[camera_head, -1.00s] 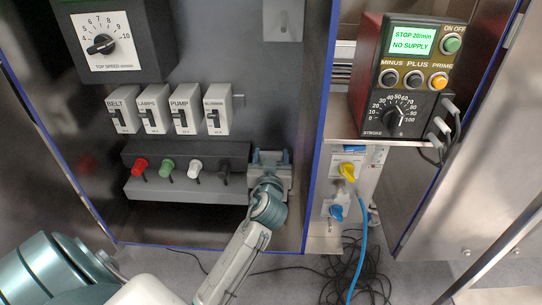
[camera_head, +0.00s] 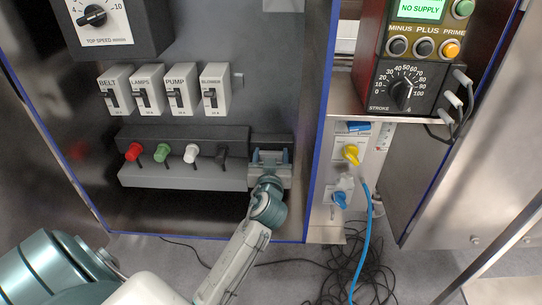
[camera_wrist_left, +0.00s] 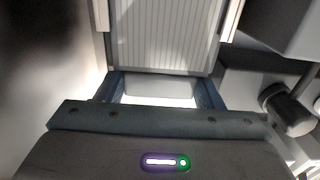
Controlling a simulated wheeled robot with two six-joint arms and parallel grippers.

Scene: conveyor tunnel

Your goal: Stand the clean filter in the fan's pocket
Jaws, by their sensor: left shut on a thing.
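The filter (camera_wrist_left: 165,38) is a pale ribbed panel, filling the top middle of the left wrist view. My left gripper (camera_wrist_left: 160,84) is shut on its near edge; it also shows in the head view (camera_head: 269,160), at the right end of the dark ledge. Pale upright rails (camera_wrist_left: 229,22) flank the filter on both sides. A dark housing (camera_head: 271,142), perhaps the fan's, is just behind the gripper. The gripper hides the filter in the head view, and I cannot tell how deep it sits in the pocket. My right gripper is out of view.
Red, green, white and dark knobs (camera_head: 191,153) line the ledge left of the gripper. Several labelled switches (camera_head: 181,88) are above. A pump control box (camera_head: 415,88) stands right. A blue hose (camera_head: 362,235) and black cables (camera_head: 340,268) lie below right.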

